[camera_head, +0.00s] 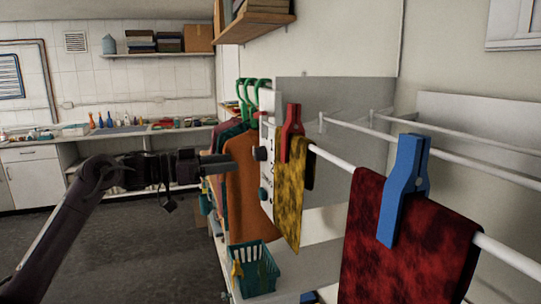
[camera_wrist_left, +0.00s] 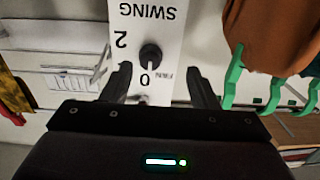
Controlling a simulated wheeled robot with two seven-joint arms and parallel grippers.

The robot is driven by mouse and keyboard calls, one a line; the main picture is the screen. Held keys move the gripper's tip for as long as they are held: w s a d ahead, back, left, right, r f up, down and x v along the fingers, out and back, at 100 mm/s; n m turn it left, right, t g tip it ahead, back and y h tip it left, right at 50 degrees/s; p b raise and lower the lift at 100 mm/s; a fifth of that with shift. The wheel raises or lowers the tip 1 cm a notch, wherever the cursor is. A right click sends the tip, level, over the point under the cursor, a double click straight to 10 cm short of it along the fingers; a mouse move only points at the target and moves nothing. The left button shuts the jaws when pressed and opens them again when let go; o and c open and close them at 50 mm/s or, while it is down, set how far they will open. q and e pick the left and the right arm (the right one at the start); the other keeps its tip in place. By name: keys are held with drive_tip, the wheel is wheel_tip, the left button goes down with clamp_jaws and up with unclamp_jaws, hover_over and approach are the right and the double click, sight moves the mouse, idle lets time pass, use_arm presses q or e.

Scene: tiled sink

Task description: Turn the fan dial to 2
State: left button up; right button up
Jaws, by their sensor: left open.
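The fan dial is a round black knob (camera_wrist_left: 150,53) on a white panel (camera_wrist_left: 170,22), seen upside down in the left wrist view. A printed 0 lies just below it, a 2 to its upper left and the word SWING above. The knob's narrow part appears to point toward the 0. In the head view the knob (camera_head: 260,154) shows at the panel's left edge, the rest partly hidden. My left gripper (camera_wrist_left: 158,68) is open, one finger on either side of the knob, apparently not touching it. In the head view the left gripper (camera_head: 218,163) faces the panel. My right gripper is not in view.
A second knob (camera_head: 263,193) sits lower on the panel. Green hangers (camera_wrist_left: 233,78) with an orange garment (camera_head: 243,190) hang close by the left gripper. A yellow cloth (camera_head: 290,200), a red cloth (camera_head: 400,250) and clothespins hang on rails at right. A teal basket (camera_head: 255,275) stands below.

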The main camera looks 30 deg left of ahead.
sight(255, 153)
use_arm(q)
drive_tip(key=w+d+r+p, duration=0.1)
drive_tip(key=d+r+p, duration=0.1)
drive_tip(key=p, duration=0.1)
drive_tip(key=shift+w+d+r+p, duration=0.25)
drive_tip(key=shift+w+d+p, duration=0.05)
drive_tip(key=shift+w+d, duration=0.1)
drive_tip(key=p+x, duration=0.1)
drive_tip(key=x, duration=0.1)
drive_tip(key=shift+w+d+f, duration=0.1)
drive_tip(key=shift+w+d, duration=0.1)
drive_tip(key=shift+d, duration=0.1)
drive_tip(key=shift+w+d+f, duration=0.1)
drive_tip(key=shift+w+d, duration=0.25)
drive_tip(key=shift+f, duration=0.15)
drive_tip(key=c, duration=0.9)
drive_tip(key=shift+m, duration=0.3)
drive_tip(key=shift+c, duration=0.2)
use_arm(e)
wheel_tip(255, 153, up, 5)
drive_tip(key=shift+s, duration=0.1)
